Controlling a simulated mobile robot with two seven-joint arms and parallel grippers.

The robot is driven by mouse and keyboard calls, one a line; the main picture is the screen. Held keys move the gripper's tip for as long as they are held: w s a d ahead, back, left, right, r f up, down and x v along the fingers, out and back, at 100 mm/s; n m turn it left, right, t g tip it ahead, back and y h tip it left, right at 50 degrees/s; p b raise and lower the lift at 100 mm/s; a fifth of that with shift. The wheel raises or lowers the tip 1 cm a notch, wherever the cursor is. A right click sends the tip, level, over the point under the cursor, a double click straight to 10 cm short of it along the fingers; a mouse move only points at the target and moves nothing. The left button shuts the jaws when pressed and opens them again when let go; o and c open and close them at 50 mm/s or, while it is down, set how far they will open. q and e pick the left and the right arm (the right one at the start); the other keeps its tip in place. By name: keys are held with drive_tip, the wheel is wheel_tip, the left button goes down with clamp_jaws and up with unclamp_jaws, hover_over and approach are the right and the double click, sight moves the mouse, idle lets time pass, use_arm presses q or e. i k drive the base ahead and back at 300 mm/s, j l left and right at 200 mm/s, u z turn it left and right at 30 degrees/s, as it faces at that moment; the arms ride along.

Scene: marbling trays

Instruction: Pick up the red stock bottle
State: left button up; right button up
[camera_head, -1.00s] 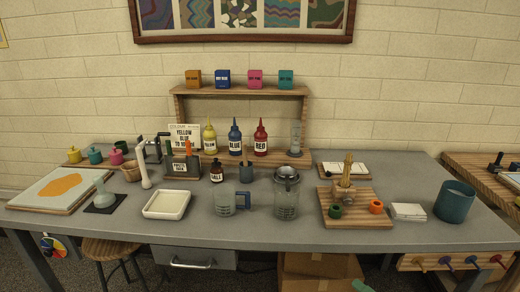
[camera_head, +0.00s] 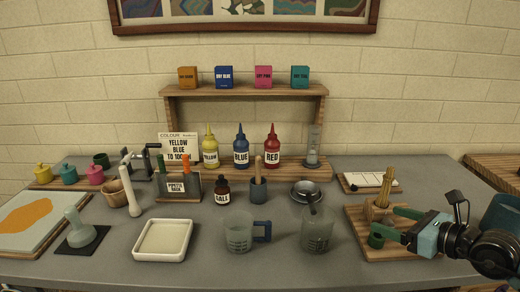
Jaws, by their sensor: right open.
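The red stock bottle (camera_head: 272,148), with a white RED label and a pointed red nozzle, stands upright on the low wooden rack at the back of the table. It is right of the blue bottle (camera_head: 240,148) and the yellow bottle (camera_head: 210,149). My right gripper (camera_head: 388,223) is at the right, over the wooden board, with its green fingers apart and nothing between them. It is well to the right of and nearer than the red bottle, not touching it. My left gripper does not show.
A glass cylinder (camera_head: 312,148) stands right of the red bottle. In front are a pestle in a dark pot (camera_head: 258,190), a metal bowl (camera_head: 306,192), a dropper bottle (camera_head: 222,191), a jug (camera_head: 238,234) and a glass beaker (camera_head: 317,233). A wooden shelf (camera_head: 240,91) with boxes is above.

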sight(272, 145)
drive_tip(key=i+j, duration=1.05)
drive_tip(key=i, duration=0.1)
